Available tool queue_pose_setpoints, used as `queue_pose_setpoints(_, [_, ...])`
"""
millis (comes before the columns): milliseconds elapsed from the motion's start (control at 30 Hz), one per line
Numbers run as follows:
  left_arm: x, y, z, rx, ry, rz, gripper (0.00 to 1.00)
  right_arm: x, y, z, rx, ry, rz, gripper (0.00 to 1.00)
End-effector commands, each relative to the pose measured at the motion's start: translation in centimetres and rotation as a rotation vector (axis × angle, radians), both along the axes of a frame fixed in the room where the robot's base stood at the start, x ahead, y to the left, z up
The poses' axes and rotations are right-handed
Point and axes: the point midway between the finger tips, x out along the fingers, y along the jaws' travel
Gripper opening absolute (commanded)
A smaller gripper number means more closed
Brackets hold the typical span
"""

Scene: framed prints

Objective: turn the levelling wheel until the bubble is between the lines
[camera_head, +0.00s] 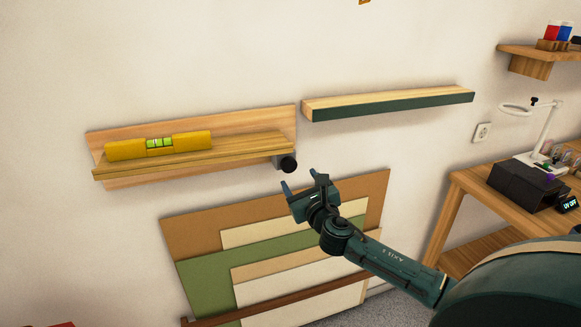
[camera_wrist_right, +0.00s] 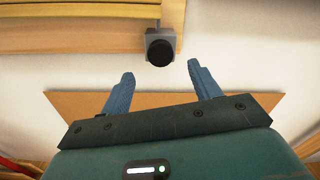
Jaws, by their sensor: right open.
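A yellow spirit level (camera_head: 185,144) lies on a wooden wall ledge (camera_head: 230,147). Its green vial (camera_head: 159,143) faces me, but the bubble's place against the lines is too small to tell. The black levelling wheel (camera_head: 289,164) sits at the ledge's right end on a grey mount. It also shows in the right wrist view (camera_wrist_right: 160,51), ahead of and between my fingers. My right gripper (camera_head: 303,184) is open and empty, a little below and to the right of the wheel, apart from it. It also shows in the right wrist view (camera_wrist_right: 160,73). My left gripper is not in view.
A second ledge with a dark green front (camera_head: 400,105) is on the wall to the right. Stacked boards (camera_head: 215,255) lean on the wall below. A wooden table (camera_head: 500,205) with a black box and magnifier lamp (camera_head: 545,135) stands at right. Wall around the wheel is bare.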

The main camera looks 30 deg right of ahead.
Motion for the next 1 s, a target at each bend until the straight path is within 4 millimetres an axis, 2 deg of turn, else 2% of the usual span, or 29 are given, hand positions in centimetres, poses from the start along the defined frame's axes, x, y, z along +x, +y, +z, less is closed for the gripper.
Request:
queue_pose_setpoints(33, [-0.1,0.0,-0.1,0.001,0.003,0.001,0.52,1.2,-0.3,0.1,0.004,-0.003,-0.004,0.62])
queue_pose_setpoints(200, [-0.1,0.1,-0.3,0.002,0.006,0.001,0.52,4.4,-1.0,0.1,0.005,-0.002,-0.002,0.62])
queue_pose_setpoints(400, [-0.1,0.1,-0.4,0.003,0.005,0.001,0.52,6.8,-1.6,-0.1,0.005,0.0,0.0,0.62])
queue_pose_setpoints(600, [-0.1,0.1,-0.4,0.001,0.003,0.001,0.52,7.7,-1.8,0.0,0.003,0.0,0.001,0.62])
queue_pose_setpoints(867, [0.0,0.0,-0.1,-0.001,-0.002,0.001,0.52,7.8,-1.8,0.0,0.004,0.0,0.001,0.62])
queue_pose_setpoints(1000, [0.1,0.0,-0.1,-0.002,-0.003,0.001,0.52,7.8,-1.8,-0.1,0.004,0.0,0.001,0.51])
